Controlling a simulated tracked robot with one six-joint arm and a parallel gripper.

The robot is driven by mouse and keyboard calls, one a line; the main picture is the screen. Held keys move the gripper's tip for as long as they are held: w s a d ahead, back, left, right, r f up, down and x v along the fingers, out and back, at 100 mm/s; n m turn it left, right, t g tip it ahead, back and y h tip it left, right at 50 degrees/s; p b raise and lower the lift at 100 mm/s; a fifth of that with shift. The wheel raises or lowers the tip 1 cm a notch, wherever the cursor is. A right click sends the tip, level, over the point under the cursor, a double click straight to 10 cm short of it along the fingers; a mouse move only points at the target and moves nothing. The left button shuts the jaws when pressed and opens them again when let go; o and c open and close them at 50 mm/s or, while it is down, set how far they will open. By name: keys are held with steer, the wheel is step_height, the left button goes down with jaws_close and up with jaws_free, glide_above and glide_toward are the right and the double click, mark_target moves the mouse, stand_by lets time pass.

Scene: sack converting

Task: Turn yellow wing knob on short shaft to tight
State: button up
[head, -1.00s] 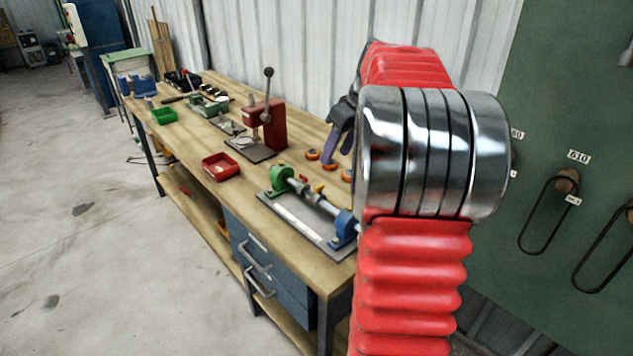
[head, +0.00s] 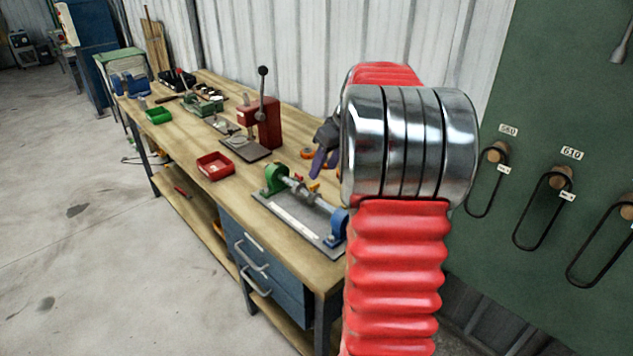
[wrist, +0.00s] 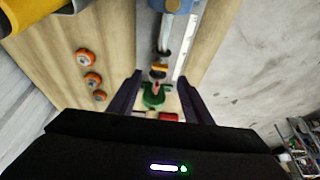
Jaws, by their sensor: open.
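A small fixture with a short grey shaft (head: 308,195) stands on a grey plate (head: 290,222) on the workbench. Its green support (head: 274,180) is at the far end and its blue support (head: 336,226) at the near end. A small yellow part (head: 314,187), apparently the wing knob, sits by the shaft; it also shows in the wrist view (wrist: 160,68). A small red part lies just beyond it there. My gripper (head: 321,160) is above and behind the fixture, partly hidden by my arm. In the wrist view its purple fingers (wrist: 160,98) are apart, with the green support seen between them.
Orange rings (wrist: 92,80) lie on the bench beside the fixture. A red lever press (head: 264,120), a red bin (head: 215,166) and a green bin (head: 158,116) stand farther along. A green board (head: 545,150) with hanging loops is at the right.

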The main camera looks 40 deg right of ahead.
mark_target(315, 185)
steer(key=x, duration=0.7)
steer(key=shift+c, duration=0.7)
steer(key=shift+a, duration=0.1)
steer(key=c, duration=0.9)
